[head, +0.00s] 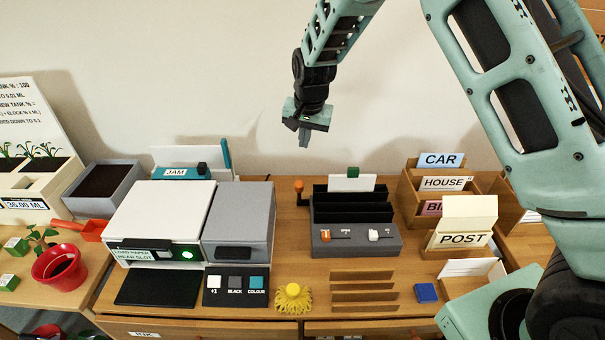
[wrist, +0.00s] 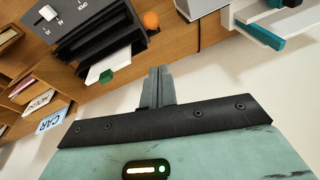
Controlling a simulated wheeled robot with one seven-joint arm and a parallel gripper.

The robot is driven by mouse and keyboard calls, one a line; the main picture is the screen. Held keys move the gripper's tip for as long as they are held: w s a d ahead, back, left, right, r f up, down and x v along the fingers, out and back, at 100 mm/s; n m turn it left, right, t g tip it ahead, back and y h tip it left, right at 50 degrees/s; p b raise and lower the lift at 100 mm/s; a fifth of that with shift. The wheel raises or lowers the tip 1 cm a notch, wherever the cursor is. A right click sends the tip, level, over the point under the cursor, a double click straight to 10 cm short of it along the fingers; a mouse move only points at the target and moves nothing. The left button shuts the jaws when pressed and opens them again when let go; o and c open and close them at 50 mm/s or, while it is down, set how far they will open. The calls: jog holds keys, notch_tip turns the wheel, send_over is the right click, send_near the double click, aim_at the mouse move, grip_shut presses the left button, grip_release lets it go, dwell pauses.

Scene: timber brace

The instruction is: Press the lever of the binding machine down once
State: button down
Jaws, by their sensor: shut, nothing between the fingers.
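The binding machine (head: 355,240) is a dark grey unit with black upright slots, standing on the desk in the middle of the head view. Its lever has an orange knob (head: 299,186) at the machine's left side and stands upright. The knob also shows near the top of the wrist view (wrist: 151,19). My gripper (head: 303,143) is shut and empty. It points down in the air, above and apart from the lever. In the wrist view the closed fingers (wrist: 158,85) lie below the knob, with nothing between them.
A grey-and-white printer (head: 160,215) stands left of the machine. Wooden letter trays (head: 410,190) labelled CAR and HOUSE stand to its right. A white sheet with a green clip (head: 352,180) rises behind the slots. A yellow tassel-like thing (head: 293,298) lies in front.

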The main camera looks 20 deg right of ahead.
jog(key=shift+w+d+f+m, duration=0.15)
jog(key=shift+w+d+f, duration=0.1)
jog(key=shift+w+d, duration=0.2)
jog(key=shift+w+d+f+m, duration=0.15)
jog(key=shift+w+d+f, duration=0.05)
jog(key=shift+w+d, duration=0.2)
jog(key=shift+f, duration=0.1)
jog(key=shift+s+a+f+p, duration=0.1)
jog(key=shift+a+f+p, duration=0.25)
jog(key=shift+f+p, duration=1.05)
jog(key=shift+a+f+p, duration=0.35)
jog(key=shift+f, duration=2)
jog(key=shift+s+a+f+p, duration=0.1)
jog(key=shift+a+f+p, duration=0.25)
jog(key=shift+f+p, duration=1.05)
jog(key=shift+f+b, duration=0.55)
jog(key=shift+b, duration=0.1)
